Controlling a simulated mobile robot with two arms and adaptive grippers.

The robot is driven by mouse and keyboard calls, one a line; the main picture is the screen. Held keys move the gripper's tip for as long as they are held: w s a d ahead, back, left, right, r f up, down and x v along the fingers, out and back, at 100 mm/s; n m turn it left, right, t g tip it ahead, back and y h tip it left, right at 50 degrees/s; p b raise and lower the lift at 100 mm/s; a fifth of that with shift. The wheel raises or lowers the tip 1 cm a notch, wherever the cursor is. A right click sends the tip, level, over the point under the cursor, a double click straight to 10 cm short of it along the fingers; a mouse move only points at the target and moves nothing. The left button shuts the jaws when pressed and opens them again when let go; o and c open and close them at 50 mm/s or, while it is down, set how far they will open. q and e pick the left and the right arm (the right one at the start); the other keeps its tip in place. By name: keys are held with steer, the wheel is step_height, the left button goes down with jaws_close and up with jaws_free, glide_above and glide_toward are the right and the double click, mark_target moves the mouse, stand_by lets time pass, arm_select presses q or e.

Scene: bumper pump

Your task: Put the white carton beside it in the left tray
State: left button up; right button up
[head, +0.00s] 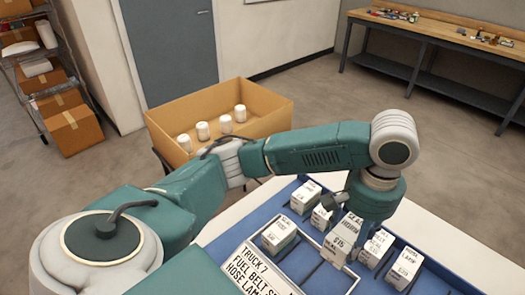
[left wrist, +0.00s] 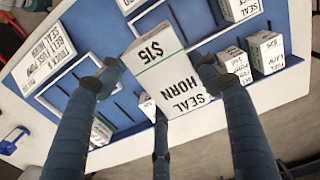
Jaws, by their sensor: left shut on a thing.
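My left gripper (head: 345,208) points down over the blue work surface and is shut on a white carton (head: 342,240). The carton's printed face reads "SEAL HORN $15" in the left wrist view (left wrist: 160,62), where the gripper's dark fingers (left wrist: 160,75) flank it. The carton is tilted in the picture and appears held above the surface. The left tray (head: 318,270) is a white-rimmed, divided frame beside the printed card. Another white carton (head: 279,234) stands at its far end. The held carton hides part of the tray area. My right gripper is not in view.
More white cartons stand on the right, including one (head: 376,247) and another (head: 405,268). One carton (head: 305,197) stands farther back. A "TRUCK 7" card (head: 250,272) lies at the front left. A cardboard box (head: 268,100) with several white bottles stands behind my arm.

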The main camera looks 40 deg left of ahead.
arm_select(q)
steer(key=shift+s+a, duration=0.25)
steer(key=shift+a, duration=0.1)
steer(key=shift+d+f, duration=0.15)
steer(key=shift+f, duration=0.1)
steer(key=f, duration=0.5)
steer(key=shift+d+f, duration=0.2)
step_height(320, 180, down, 14)
steer(key=shift+w+a+r+p, duration=0.1)
steer(key=shift+a+p, duration=0.05)
steer(key=shift+p, duration=0.2)
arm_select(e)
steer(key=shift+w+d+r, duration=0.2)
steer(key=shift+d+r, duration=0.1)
arm_select(q)
steer(key=shift+f, duration=0.2)
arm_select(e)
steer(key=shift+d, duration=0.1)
